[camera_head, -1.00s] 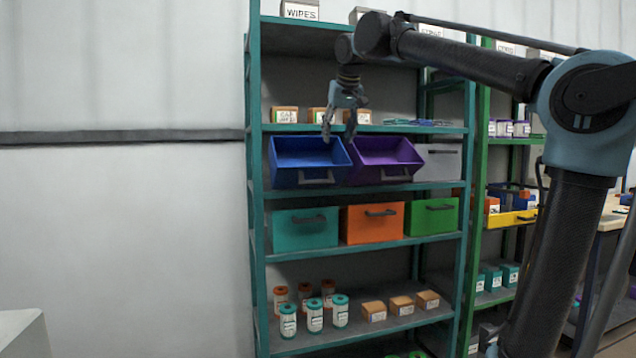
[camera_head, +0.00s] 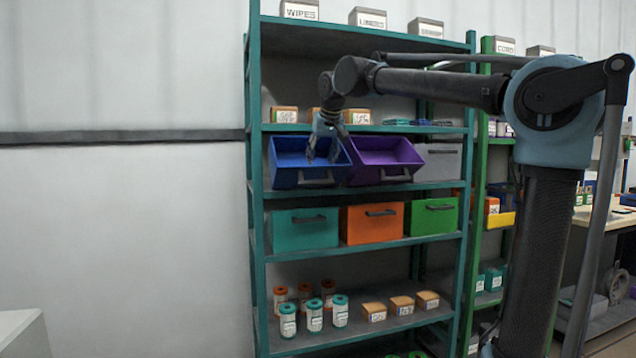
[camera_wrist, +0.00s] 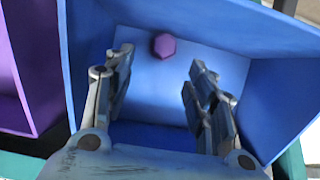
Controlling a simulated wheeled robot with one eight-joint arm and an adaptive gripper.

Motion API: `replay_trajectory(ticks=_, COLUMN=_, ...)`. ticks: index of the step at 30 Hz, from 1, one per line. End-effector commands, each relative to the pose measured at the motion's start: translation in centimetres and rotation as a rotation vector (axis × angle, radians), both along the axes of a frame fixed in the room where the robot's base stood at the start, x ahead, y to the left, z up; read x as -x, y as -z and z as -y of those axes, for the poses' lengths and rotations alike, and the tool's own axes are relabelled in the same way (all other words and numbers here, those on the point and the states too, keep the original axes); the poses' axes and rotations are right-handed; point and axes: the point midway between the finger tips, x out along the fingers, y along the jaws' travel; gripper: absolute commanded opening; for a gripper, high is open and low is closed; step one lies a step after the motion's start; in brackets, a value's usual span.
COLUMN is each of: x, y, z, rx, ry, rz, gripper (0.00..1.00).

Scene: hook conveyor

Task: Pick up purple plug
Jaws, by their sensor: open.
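The purple plug (camera_wrist: 164,46) shows in the wrist view as a small purple hexagonal piece inside the blue bin (camera_wrist: 82,50). It lies between and a little beyond my open fingertips, apart from both. My gripper (camera_wrist: 160,75) is open and empty, with its fingers reaching into the bin. In the head view my gripper (camera_head: 322,155) is at the mouth of the blue bin (camera_head: 285,178) on the teal shelf. The plug cannot be seen in the head view.
A purple bin (camera_head: 385,168) stands right beside the blue bin, and a grey bin (camera_head: 440,163) is further right. The shelf board above (camera_head: 385,129) holds small boxes. Teal (camera_head: 300,232), orange (camera_head: 372,225) and green (camera_head: 432,218) bins stand below.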

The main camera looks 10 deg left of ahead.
Motion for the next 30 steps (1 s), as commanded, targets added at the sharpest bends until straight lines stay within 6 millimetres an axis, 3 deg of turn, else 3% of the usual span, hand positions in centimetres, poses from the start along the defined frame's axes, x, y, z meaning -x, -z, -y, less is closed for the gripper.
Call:
replay_trajectory(ticks=5, x=-0.4, y=0.8, z=-0.3, rx=0.0, ry=0.0, rz=0.0, gripper=0.51)
replay_trajectory(ticks=15, x=-1.8, y=4.5, z=-1.4, rx=0.0, ry=0.0, rz=0.0, gripper=0.51)
replay_trajectory(ticks=25, x=-2.1, y=5.0, z=-1.6, rx=0.0, ry=0.0, rz=0.0, gripper=0.51)
replay_trajectory(ticks=30, x=-2.1, y=5.0, z=-1.6, rx=0.0, ry=0.0, rz=0.0, gripper=0.16)
